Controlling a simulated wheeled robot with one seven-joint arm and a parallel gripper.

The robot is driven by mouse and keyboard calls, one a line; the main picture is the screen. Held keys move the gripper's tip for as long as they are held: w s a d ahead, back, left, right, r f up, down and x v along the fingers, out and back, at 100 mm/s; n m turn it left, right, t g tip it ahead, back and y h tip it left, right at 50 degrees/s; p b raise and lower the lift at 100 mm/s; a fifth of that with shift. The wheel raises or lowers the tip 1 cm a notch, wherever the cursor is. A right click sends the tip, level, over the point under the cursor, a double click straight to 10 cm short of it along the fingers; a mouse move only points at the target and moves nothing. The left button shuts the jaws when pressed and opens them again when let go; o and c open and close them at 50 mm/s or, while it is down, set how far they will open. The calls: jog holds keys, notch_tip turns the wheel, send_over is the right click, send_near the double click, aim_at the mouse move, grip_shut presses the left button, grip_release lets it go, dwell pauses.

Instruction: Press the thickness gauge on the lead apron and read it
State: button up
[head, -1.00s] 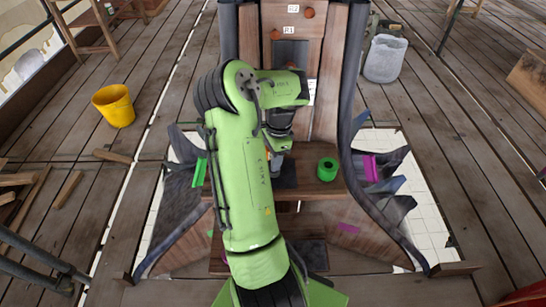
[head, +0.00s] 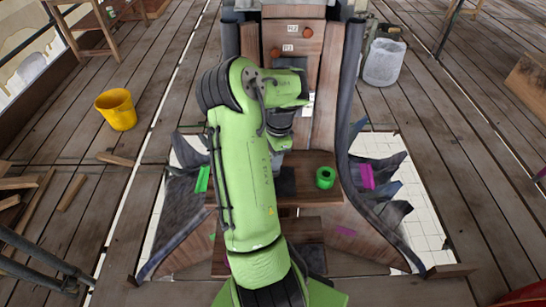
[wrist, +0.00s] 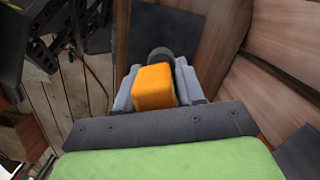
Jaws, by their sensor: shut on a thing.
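My gripper (wrist: 163,82) is shut on an orange block-shaped tool, the thickness gauge (wrist: 153,88), which has a dark round end at its far side. In the head view my gripper (head: 279,157) points down above the wooden ledge at the front of the spire. The gauge is hidden there behind my arm. Dark grey crumpled lead, which looks like the apron (head: 180,205), spreads at both sides of the spire base. A dark flat patch lies under the gauge in the wrist view; I cannot tell whether they touch. No reading is visible.
A green roll (head: 325,178) stands on the ledge right of my gripper. Green (head: 203,179) and magenta (head: 367,176) strips mark the lead. Pale tiled floor shows in the opening around the base. Yellow (head: 116,109) and white (head: 384,62) buckets stand on the planks.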

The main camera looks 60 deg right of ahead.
dwell(0.9)
jog(key=shift+f+b, duration=1.7)
jog(key=shift+f, duration=0.55)
jog(key=o, duration=1.2)
jog(key=shift+o, duration=0.2)
jog(key=r+p, duration=0.1)
jog(key=r, duration=0.4)
jog(key=s+d+r+p, duration=0.1)
jog(key=r+p, duration=0.1)
jog(key=r, duration=0.3)
jog(key=r+p, duration=0.2)
jog(key=r, duration=0.3)
jog(key=shift+s+d+r, duration=0.2)
jog(key=shift+r, duration=0.2)
